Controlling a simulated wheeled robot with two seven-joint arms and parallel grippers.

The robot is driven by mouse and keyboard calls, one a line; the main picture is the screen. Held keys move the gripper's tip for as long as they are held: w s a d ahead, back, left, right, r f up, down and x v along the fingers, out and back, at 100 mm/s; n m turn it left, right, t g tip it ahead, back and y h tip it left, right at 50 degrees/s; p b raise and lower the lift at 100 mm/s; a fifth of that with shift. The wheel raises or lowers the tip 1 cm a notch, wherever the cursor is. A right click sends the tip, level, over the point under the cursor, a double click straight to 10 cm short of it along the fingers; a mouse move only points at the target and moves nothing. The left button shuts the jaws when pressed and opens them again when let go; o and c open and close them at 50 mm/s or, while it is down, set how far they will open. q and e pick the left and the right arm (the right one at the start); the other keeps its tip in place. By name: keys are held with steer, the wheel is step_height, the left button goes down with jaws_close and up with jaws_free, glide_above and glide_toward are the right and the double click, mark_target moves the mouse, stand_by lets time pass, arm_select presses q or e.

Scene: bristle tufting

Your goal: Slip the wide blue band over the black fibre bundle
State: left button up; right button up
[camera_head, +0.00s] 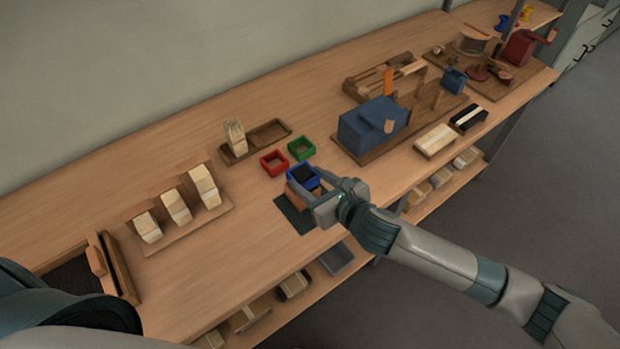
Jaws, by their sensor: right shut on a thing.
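The wide blue band (291,178) is at the front middle of the table. My right gripper (307,184) is shut on it, with the fingers at its sides. The black fibre bundle (304,173) shows as a dark patch inside the band's opening, so the band appears to be around its top. A orange-brown block (304,197) shows below the band, partly hidden by my gripper. How far down the band sits cannot be told. My left gripper is out of view; only part of my left arm shows at the lower left.
A red band (264,168) and a green band (312,148) lie just behind the blue one. A dark mat (292,217) is under the block. A blue machine (348,132) stands to the right. A wooden rack (183,230) with several pale bundles stands to the left.

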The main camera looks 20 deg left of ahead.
steer(key=shift+f+b, duration=0.35)
steer(key=shift+f, duration=0.45)
steer(key=o, duration=1.6)
steer(key=shift+c, duration=0.2)
steer(key=shift+s+d, duration=0.1)
steer(key=shift+s+d+p, duration=1)
steer(key=shift+s+d, duration=0.15)
steer(key=shift+d, duration=0.3)
steer(key=shift+s+d+p, duration=0.85)
steer(key=shift+s+d, duration=0.55)
steer(key=shift+d, duration=0.3)
